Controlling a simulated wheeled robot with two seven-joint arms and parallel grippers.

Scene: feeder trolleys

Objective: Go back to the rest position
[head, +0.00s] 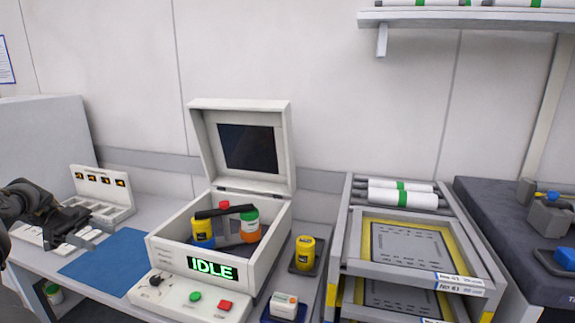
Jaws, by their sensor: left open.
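My left gripper (78,236) comes in from the left edge, dark with grey fingers. It is open, and I see nothing held in it. In the picture it lies at the left edge of the blue mat (105,262), in front of a white slotted rack (103,190). I cannot tell its height above the table. My right gripper is not in view.
A shelf (470,18) hangs upper right. The mat is mostly clear.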

